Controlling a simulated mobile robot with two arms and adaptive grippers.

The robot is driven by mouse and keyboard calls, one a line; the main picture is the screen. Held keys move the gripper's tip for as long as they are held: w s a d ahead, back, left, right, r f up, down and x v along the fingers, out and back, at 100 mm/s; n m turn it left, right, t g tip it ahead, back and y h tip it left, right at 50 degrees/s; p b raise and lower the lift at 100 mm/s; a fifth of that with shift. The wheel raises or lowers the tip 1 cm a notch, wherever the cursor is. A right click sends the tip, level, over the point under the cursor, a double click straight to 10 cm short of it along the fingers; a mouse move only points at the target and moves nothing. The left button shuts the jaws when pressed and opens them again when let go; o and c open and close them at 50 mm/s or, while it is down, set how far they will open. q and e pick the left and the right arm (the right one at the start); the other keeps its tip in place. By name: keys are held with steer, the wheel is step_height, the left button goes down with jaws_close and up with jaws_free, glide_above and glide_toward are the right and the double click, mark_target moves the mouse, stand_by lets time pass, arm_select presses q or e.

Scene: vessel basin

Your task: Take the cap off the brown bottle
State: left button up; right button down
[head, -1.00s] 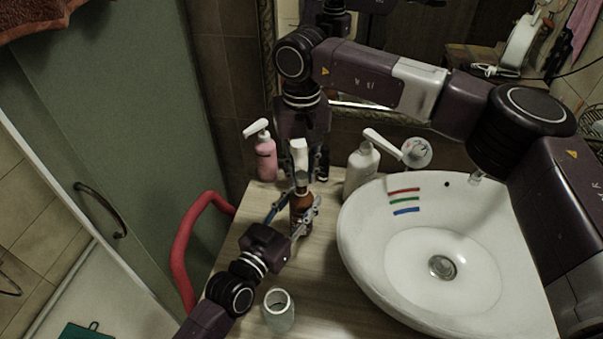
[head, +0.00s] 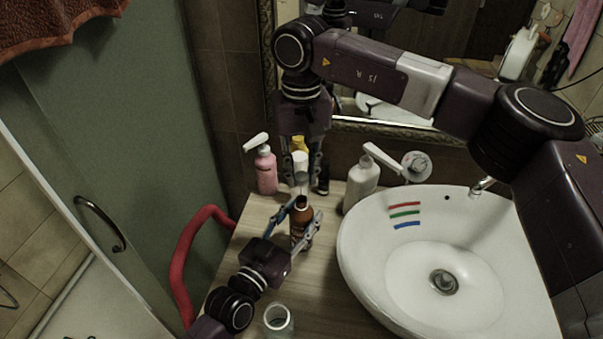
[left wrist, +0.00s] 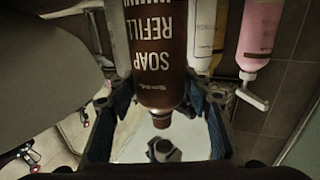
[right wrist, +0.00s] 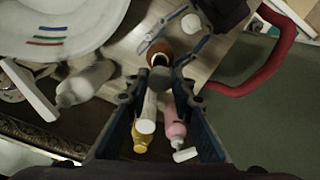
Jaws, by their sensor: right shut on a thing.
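The brown bottle (head: 302,228) stands upright on the counter left of the basin; in the left wrist view (left wrist: 160,60) it appears upside down with its neck bare. My right gripper (head: 302,180) comes from above, just over the bottle. It is shut on the grey round cap (right wrist: 160,76), which shows between its fingertips, apart from the bottle's open neck (right wrist: 160,54).
A pink pump bottle (head: 266,172), white-capped and yellow-capped bottles (right wrist: 140,136) and a white pump bottle (head: 361,184) stand behind. The white basin (head: 370,270) is right. An open jar (head: 278,320) stands in front; a red rail (head: 183,255) runs left.

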arm_select(q)
steer(key=shift+o, duration=1.2)
steer(key=shift+s, duration=0.1)
